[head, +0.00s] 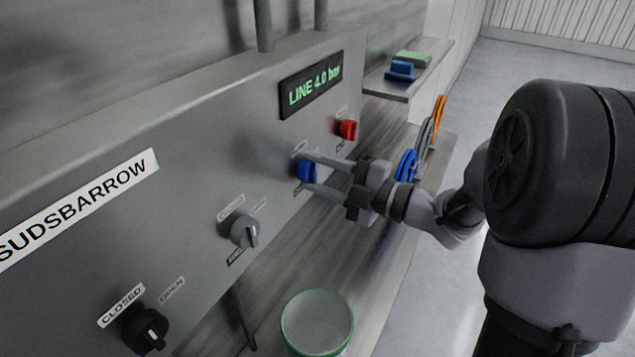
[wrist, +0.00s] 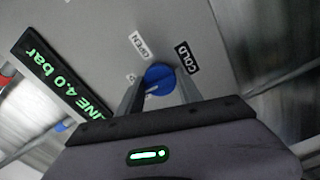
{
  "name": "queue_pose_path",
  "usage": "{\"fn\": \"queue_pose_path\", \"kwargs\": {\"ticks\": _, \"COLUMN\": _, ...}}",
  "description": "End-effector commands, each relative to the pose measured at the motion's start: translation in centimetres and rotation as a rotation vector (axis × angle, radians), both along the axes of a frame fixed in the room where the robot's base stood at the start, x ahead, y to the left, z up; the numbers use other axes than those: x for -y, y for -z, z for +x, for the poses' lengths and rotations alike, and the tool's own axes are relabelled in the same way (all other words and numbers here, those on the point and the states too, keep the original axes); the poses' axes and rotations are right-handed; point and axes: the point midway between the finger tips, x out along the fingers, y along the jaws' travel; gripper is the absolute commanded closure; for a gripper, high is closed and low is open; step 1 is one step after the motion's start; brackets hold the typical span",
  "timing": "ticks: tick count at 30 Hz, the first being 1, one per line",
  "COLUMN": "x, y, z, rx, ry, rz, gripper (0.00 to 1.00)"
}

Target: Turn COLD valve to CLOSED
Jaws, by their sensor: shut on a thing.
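The COLD valve is a blue knob (head: 307,171) on the grey machine panel, below the display. It also shows in the wrist view (wrist: 159,79), with a white pointer mark on its face. A black COLD label (wrist: 187,57) and a white OPEN label (wrist: 138,46) are beside it; another white label is mostly hidden by a finger. My gripper (head: 312,174) reaches in from the right and is shut on the blue knob, one finger on each side. The wrist view shows the fingers (wrist: 158,92) around the knob.
A red knob (head: 347,130) is up and right of the blue one. A grey knob (head: 245,231) and a black knob (head: 145,330) are lower left. A green-rimmed bucket (head: 317,322) stands below. A shelf (head: 385,88) holds blue and green items; coloured rings (head: 407,165) hang behind my gripper.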

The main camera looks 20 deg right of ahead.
Motion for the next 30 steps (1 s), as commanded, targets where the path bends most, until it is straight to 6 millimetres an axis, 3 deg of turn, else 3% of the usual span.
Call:
{"fn": "queue_pose_path", "kwargs": {"ticks": 22, "x": -0.02, "y": 0.04, "z": -0.03, "rx": 0.057, "ry": -0.001, "rz": -0.058, "gripper": 0.98}}
{"fn": "queue_pose_path", "kwargs": {"ticks": 23, "x": -0.02, "y": 0.04, "z": -0.03, "rx": 0.057, "ry": -0.001, "rz": -0.058, "gripper": 0.54}}
{"fn": "queue_pose_path", "kwargs": {"ticks": 24, "x": -0.02, "y": 0.04, "z": -0.03, "rx": 0.056, "ry": -0.001, "rz": -0.057, "gripper": 0.46}}
{"fn": "queue_pose_path", "kwargs": {"ticks": 26, "x": -0.02, "y": 0.03, "z": -0.02, "rx": 0.056, "ry": -0.001, "rz": -0.057, "gripper": 0.36}}
{"fn": "queue_pose_path", "kwargs": {"ticks": 30, "x": -0.01, "y": 0.02, "z": -0.01, "rx": 0.056, "ry": -0.001, "rz": -0.057, "gripper": 0.36}}
